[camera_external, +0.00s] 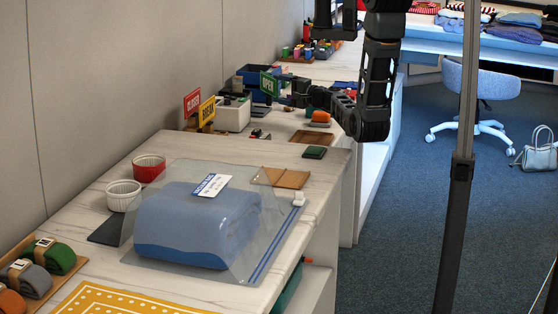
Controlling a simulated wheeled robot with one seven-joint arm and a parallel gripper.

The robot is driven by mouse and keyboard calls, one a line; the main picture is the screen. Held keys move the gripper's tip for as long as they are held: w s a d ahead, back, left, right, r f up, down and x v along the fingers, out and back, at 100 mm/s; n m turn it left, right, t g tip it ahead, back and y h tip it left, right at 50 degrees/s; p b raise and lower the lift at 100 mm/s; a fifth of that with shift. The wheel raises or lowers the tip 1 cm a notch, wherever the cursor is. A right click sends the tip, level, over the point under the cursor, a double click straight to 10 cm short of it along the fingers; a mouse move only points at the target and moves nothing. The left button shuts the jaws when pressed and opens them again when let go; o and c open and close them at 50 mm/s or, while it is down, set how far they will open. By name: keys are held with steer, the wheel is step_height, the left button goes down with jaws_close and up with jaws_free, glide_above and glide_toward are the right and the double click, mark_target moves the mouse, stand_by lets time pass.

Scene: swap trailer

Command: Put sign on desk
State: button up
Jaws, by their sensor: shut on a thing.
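Three small signs show on the far part of the counter in the external view. A red sign (192,103) and a yellow sign (208,111) stand upright side by side near the wall. A green sign (267,83) is upright at the tip of my gripper (280,88). My gripper reaches in from the right and is shut on the green sign. The fingertips are small and dark here, so the exact grip is hard to see. The pale marbled desk top (180,150) runs along the wall. Whether the green sign touches a surface cannot be told.
A white box-shaped device (233,115) stands beside the yellow sign. A dark blue bin (253,73) is behind. Nearer are a red ramekin (149,168), a white ramekin (123,195) and a clear bag with blue cloth (200,225). A dark green pad (314,152) lies near the edge.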

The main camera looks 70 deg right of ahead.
steer(key=shift+w+a+f, duration=0.1)
steer(key=shift+w+f, duration=0.1)
steer(key=shift+w, duration=0.05)
steer(key=shift+f, duration=2)
steer(key=shift+f+b, duration=0.15)
steer(key=shift+b, duration=0.15)
steer(key=o, duration=1.1)
